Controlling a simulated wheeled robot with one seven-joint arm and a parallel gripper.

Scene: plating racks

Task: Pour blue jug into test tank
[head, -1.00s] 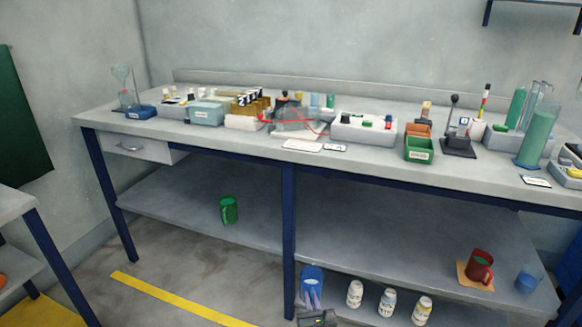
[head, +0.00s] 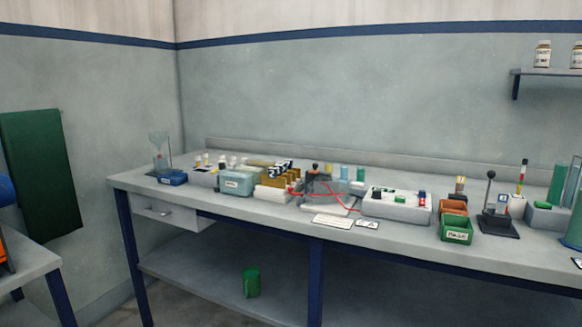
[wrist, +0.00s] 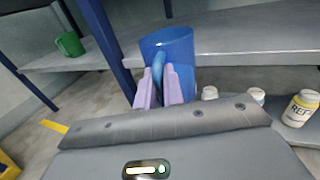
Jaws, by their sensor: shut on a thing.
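In the wrist view, the blue jug (wrist: 182,50) stands roughly upright in front of my gripper. My gripper (wrist: 165,75), with pale purple fingers, is shut on the jug's handle. The jug is translucent, and I cannot see what is inside. My gripper and the jug are out of the head view.
The bench top (head: 275,225) carries many small items, including a green bin (head: 456,228) and a white tray (head: 398,206). A green jug (head: 251,283) stands on the lower shelf. In the wrist view, white bottles (wrist: 301,108) stand right of the blue jug, near the lower shelf (wrist: 250,35).

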